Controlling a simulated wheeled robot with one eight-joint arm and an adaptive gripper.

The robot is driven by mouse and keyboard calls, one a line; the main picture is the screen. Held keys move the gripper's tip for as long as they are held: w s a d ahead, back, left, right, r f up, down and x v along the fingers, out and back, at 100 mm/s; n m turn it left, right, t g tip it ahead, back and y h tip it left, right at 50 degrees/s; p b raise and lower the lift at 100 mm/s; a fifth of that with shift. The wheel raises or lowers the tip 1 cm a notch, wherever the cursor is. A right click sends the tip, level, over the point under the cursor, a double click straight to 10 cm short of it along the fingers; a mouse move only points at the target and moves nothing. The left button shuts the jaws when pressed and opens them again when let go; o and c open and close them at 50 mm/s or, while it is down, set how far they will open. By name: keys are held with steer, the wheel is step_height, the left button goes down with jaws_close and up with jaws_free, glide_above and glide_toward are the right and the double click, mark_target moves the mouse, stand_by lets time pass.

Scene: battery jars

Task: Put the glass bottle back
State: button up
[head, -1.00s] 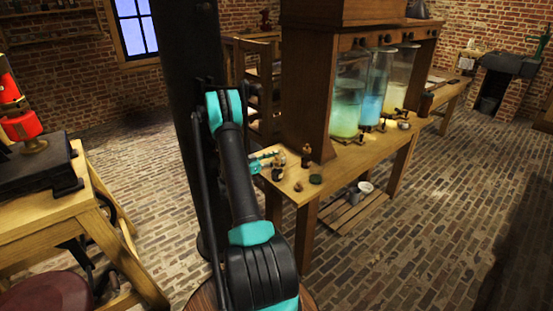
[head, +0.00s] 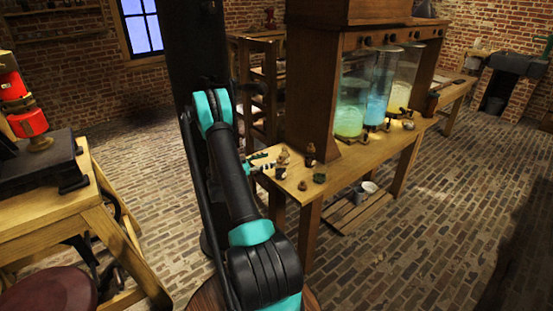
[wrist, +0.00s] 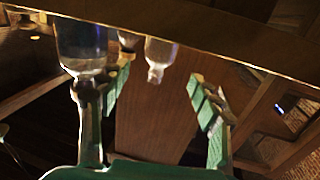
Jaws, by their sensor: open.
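Small bottles stand on the near left end of the wooden bench (head: 365,165). A pale glass bottle (head: 283,157) stands near the left edge. A clear, small-necked glass bottle (wrist: 158,58) shows in the wrist view, which looks upside down. I cannot tell for sure that the two are the same. My gripper (head: 263,162) is at the bench's left edge, beside the pale bottle. In the wrist view its green fingers (wrist: 160,82) are spread and empty, with the clear bottle beyond the gap. A larger glass vessel (wrist: 82,42) stands near one finger.
A dark bottle (head: 310,155), a small dark bottle (head: 280,172), a green-topped jar (head: 319,178) and a small brown item (head: 303,185) crowd the bench end. Large glass jars (head: 353,100) stand behind a wooden post (head: 312,85). Brick floor (head: 400,225) is open to the right.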

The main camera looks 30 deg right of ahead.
steer(key=shift+w+a, duration=0.15)
steer(key=shift+a, duration=1.1)
steer(key=shift+w+a, duration=0.15)
steer(key=shift+a, duration=1.1)
